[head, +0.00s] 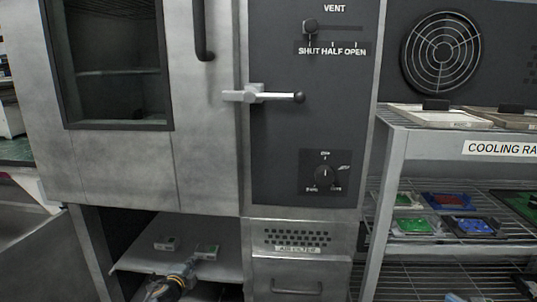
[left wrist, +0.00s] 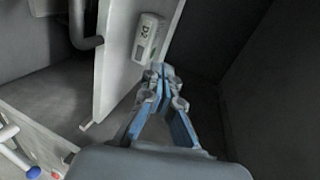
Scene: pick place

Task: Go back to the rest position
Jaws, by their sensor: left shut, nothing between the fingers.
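My left gripper (head: 188,268) shows at the bottom of the head view, in front of the open compartment under the oven. In the left wrist view its blue-padded fingers (left wrist: 160,72) come together at the tips, with nothing held. A small pale box labelled D2 (left wrist: 148,36) stands on a light shelf just beyond the fingertips; I cannot tell whether they touch it. In the head view two small boxes lie on the shelf: a grey one (head: 166,243) and one with a green patch (head: 207,250) close to the gripper.
The oven door (head: 205,150) and a lever (head: 265,96) stand above the compartment. A drawer (head: 297,278) is to its right. The cooling rack (head: 420,145) at the far right holds several trays and coloured boards. Dark walls flank the gripper in the left wrist view.

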